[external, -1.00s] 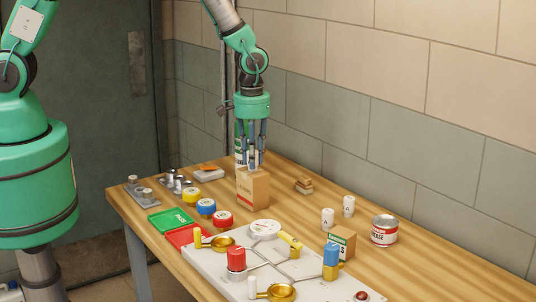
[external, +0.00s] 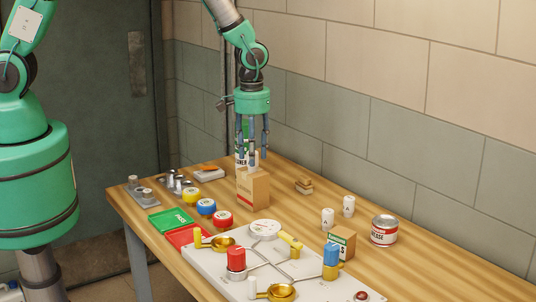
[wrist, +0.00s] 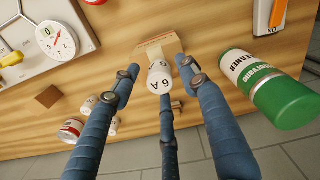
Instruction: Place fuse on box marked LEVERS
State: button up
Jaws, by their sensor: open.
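A white fuse (wrist: 160,78) marked "6 A" stands upright on top of a cardboard box (external: 254,190). In the wrist view the box (wrist: 170,44) shows behind the fuse. The box has a red label stripe, but its lettering is too small to read. In the external view the fuse (external: 253,160) shows just below my gripper. My gripper (external: 253,148) is open, with its fingers spread around and above the fuse. In the wrist view the fingers of my gripper (wrist: 160,75) stand apart from the fuse on both sides.
A green-and-white cleaner bottle (wrist: 280,95) stands close behind the box. Two more white fuses (external: 327,220), a second box (external: 342,240) and a can (external: 384,230) are to the right. Tape rolls (external: 206,207) and a valve panel (external: 215,262) lie in front.

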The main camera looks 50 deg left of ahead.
notch_tip(320, 180, up, 11)
jog(key=b, duration=0.1)
jog(key=shift+f, duration=0.15)
dwell(0.4)
dwell(0.4)
jog(key=s+a+r+m+t, duration=0.1)
jog(key=s+a+r, duration=0.25)
jog(key=r, duration=0.35)
jog(key=s+a+r+t, duration=0.1)
jog(key=s+a+r, duration=0.2)
jog(key=a+r, duration=0.35)
jog(key=s+a+r+m, duration=0.1)
jog(key=s+a+r, duration=0.2)
jog(key=r, duration=0.5)
jog(key=s+a+r+m+t, duration=0.1)
jog(key=s+a+r, duration=0.2)
jog(key=s, duration=0.4)
jog(key=s+a+r+m+t, duration=0.1)
jog(key=s+a+r, duration=0.2)
jog(key=s, duration=0.5)
jog(key=s+a+r+t, duration=0.1)
jog(key=s+a+r, duration=0.3)
jog(key=s, duration=0.3)
jog(key=shift+s+a+m+t, duration=0.15)
jog(key=shift+a+m+t, duration=0.15)
jog(key=shift+a+m, duration=0.15)
